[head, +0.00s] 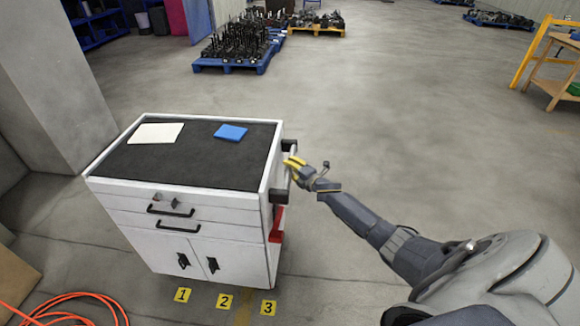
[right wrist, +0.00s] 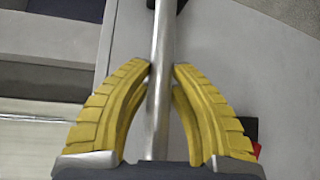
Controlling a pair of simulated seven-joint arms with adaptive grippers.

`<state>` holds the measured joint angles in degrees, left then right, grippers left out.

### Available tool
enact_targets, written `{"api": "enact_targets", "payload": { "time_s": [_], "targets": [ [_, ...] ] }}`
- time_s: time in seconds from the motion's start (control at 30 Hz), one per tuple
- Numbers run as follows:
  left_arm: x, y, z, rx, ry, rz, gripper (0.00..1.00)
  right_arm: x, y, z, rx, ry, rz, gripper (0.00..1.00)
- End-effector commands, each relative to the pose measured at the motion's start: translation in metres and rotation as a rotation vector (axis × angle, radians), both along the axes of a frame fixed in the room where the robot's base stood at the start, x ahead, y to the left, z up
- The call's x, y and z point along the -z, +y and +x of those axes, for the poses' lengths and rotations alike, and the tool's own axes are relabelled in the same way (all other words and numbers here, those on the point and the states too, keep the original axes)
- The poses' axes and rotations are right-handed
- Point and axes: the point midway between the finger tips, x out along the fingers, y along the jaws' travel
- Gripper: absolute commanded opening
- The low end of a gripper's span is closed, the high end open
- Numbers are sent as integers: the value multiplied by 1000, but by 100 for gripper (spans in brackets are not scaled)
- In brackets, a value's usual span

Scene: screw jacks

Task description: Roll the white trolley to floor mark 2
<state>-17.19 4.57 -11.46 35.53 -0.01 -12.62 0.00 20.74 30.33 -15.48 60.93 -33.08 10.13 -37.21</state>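The white trolley (head: 195,232) stands left of centre in the head view, with a dark top, drawers and two doors. Floor mark 2 (head: 225,301) is a yellow plate on the floor in front of it, between mark 1 (head: 183,295) and mark 3 (head: 268,308). My right gripper (head: 292,163) is at the trolley's right side, on its side handle. In the right wrist view, the yellow fingers (right wrist: 163,70) close on both sides of the metal handle bar (right wrist: 161,35), their tips against it. My left gripper is not in view.
A white sheet (head: 156,133) and a blue pad (head: 231,132) lie on the trolley top. An orange hose (head: 75,296) lies on the floor at the lower left. A pillar (head: 50,80) stands behind left. The floor to the right is open.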

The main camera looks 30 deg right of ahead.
Motion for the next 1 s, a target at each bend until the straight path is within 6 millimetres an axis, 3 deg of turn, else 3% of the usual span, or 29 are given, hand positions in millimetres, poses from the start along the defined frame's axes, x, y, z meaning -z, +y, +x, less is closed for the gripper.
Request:
{"api": "enact_targets", "payload": {
  "time_s": [0.13, 0.57, 0.73, 1.0],
  "targets": [
    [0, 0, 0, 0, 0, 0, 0, 0, 0, 0, 0, 0, 0, 0],
    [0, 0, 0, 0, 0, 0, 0, -1, 6, 5, -1, -2, 1, 0],
    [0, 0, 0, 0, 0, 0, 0, -2, 27, 21, -3, -3, 4, 0],
    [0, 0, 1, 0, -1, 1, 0, -4, 82, 63, -4, -8, 8, 0]
  ]
}}
